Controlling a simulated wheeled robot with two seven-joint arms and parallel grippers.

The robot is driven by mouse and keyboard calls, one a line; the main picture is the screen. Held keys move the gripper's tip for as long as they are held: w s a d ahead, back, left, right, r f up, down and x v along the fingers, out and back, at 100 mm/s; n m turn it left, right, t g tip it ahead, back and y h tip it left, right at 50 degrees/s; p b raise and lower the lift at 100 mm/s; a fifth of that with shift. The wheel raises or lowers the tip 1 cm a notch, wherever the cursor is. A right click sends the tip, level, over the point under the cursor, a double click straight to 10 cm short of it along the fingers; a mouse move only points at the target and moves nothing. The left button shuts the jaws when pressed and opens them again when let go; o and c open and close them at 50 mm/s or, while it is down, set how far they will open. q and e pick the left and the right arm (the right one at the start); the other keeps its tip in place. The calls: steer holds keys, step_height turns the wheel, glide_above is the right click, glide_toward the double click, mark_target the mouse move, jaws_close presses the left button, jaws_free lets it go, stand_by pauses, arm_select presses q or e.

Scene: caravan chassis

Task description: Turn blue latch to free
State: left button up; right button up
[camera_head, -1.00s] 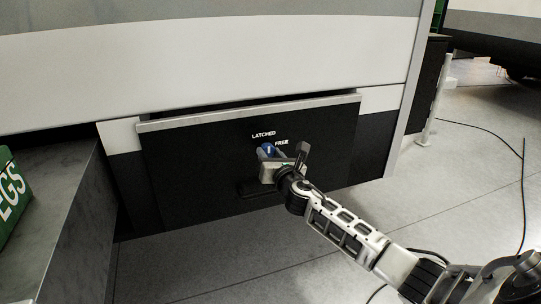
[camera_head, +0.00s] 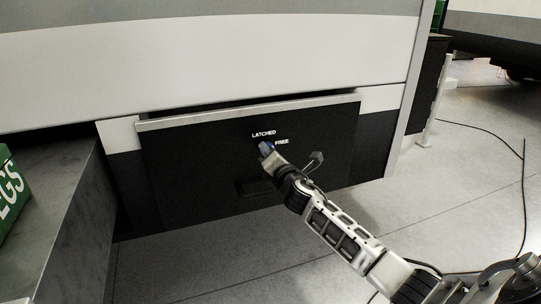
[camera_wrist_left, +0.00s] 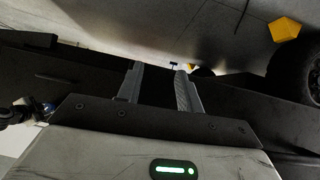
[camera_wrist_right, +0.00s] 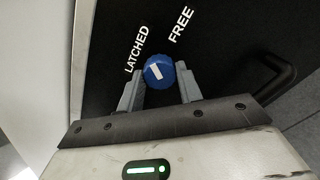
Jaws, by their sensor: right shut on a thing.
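The blue latch (camera_head: 266,148) is a round knob on the black panel (camera_head: 200,160), below the white words LATCHED and FREE. In the right wrist view the latch (camera_wrist_right: 159,72) has a white line on its face, slanted, with one end towards LATCHED. My right gripper (camera_head: 272,157) is at the latch, with one finger on each side of it, shut on it. In the head view the gripper hides part of the latch. My left gripper (camera_wrist_left: 160,71) is open and empty in the left wrist view; it is out of the head view.
A black handle (camera_head: 255,187) sits on the panel below the latch. A grey bench (camera_head: 60,210) with a green box (camera_head: 12,195) stands at the left. Cables lie on the open floor (camera_head: 460,190) at the right.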

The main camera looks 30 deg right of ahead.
steer(key=m, duration=1)
steer(key=shift+m, duration=0.4)
stand_by(0.4)
steer(key=o, duration=1)
steer(key=v, duration=1.6)
